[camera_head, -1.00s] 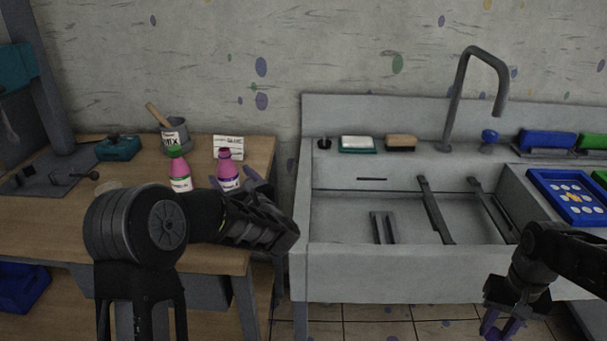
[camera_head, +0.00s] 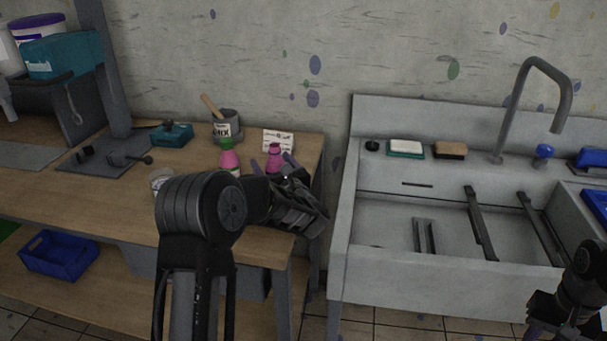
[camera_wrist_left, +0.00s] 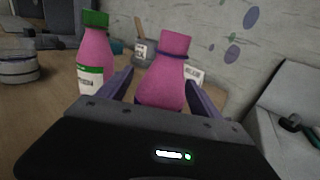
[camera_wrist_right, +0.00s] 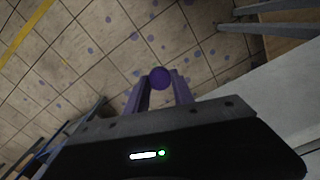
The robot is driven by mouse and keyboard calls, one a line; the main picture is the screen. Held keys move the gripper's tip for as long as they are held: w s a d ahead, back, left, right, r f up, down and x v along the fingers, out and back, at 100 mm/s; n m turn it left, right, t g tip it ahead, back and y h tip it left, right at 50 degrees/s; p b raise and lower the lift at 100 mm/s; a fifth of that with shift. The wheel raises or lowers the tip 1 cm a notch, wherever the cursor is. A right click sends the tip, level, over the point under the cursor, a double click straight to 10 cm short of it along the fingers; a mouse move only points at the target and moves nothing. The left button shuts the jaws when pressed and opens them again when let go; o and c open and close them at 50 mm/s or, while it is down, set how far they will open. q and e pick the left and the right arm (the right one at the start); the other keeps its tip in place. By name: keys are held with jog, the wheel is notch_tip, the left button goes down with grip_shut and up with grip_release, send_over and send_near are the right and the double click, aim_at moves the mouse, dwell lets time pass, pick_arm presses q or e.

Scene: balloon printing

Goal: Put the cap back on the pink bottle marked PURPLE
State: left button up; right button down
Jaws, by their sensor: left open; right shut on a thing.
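The uncapped pink bottle (camera_head: 274,153) stands upright on the wooden bench. In the left wrist view the pink bottle (camera_wrist_left: 165,78) has a bare neck; its label does not show there. My left gripper (camera_head: 273,164) is open, with a finger on either side of this bottle; it shows larger in the left wrist view (camera_wrist_left: 160,90). My right gripper (camera_wrist_right: 160,88) is shut on a round purple cap (camera_wrist_right: 160,77), held over the tiled floor. In the head view the right gripper (camera_head: 540,330) is at the lower right, partly cut off.
A green-capped pink bottle (camera_head: 229,160) stands just left of the uncapped one. Behind are a grey mixing cup (camera_head: 226,125) and a white label card (camera_head: 278,140). A small round jar (camera_head: 160,178) is nearer the front. The sink (camera_head: 450,215) lies to the right.

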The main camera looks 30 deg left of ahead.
pick_arm(q)
grip_shut()
dwell(0.8)
jog(key=shift+r, duration=0.15)
notch_tip(320, 180, up, 10)
jog(key=shift+f+b, duration=0.1)
jog(key=shift+b, duration=0.4)
pick_arm(e)
jog(key=shift+f, duration=0.5)
pick_arm(q)
jog(key=c, duration=0.6)
grip_release()
grip_shut()
